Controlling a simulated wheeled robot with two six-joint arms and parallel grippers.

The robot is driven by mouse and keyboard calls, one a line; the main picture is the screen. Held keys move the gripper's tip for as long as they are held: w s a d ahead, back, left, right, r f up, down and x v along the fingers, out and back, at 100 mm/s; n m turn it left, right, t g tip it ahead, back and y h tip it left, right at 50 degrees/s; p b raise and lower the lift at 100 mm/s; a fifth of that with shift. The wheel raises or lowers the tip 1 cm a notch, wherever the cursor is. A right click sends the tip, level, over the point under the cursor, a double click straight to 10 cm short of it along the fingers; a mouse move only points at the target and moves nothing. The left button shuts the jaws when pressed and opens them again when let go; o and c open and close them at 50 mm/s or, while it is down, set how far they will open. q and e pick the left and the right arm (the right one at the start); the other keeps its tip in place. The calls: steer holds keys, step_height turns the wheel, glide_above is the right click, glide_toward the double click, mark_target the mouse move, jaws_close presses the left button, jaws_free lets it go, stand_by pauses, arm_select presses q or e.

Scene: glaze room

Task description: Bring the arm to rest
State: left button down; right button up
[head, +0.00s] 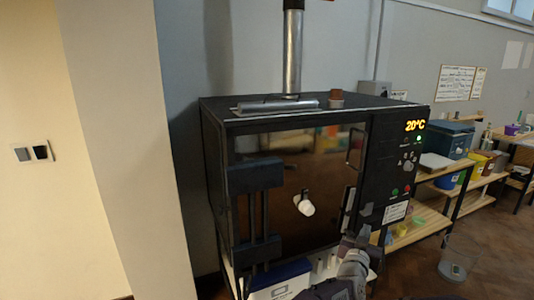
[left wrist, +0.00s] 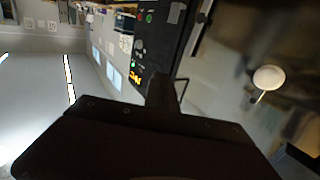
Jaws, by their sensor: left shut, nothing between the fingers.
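My left gripper (head: 364,238) is in front of the lower right part of a black kiln (head: 385,160). Its fingers are shut and empty. In the left wrist view, the dark body of the gripper (left wrist: 163,88) fills the lower part, with the kiln's control panel (left wrist: 145,45) beyond it. I cannot tell whether the fingers touch the kiln. The kiln's glossy dark door (head: 290,180) looks shut, with a handle (head: 348,198) near its right edge. My right gripper is not in view.
A small white object (head: 305,206) shows at the door; I cannot tell whether it is a reflection. A clear bin (head: 458,262) stands on the floor at right, near wooden shelves (head: 420,232). A wall pillar (head: 125,120) is at left.

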arm_select(q)
steer(key=w+a+f+g+y+p, duration=0.1)
steer(key=w+a+f+g+y, duration=0.15)
steer(key=a, duration=0.95)
steer(key=s+a+f+n+g+y+p, duration=0.15)
steer(key=s+a, duration=0.25)
steer(key=a, duration=0.5)
steer(key=s+a+f+n+g+y, duration=0.1)
steer(key=s+a+f+g+y, duration=0.2)
steer(key=a, duration=0.7)
steer(key=s+a+f+n+g, duration=0.1)
steer(key=s+a+g, duration=0.1)
steer(key=s+a, duration=0.4)
steer(key=s+a+f+n+g+y+p, duration=0.1)
steer(key=s+a, duration=0.5)
steer(key=s, duration=0.7)
steer(key=s+a+f+n+g+y, duration=0.1)
steer(key=s+a+g, duration=0.3)
steer(key=s, duration=0.5)
steer(key=shift+s+a+f+n, duration=0.35)
steer(key=shift+a+f+n, duration=0.1)
steer(key=shift+a, duration=0.6)
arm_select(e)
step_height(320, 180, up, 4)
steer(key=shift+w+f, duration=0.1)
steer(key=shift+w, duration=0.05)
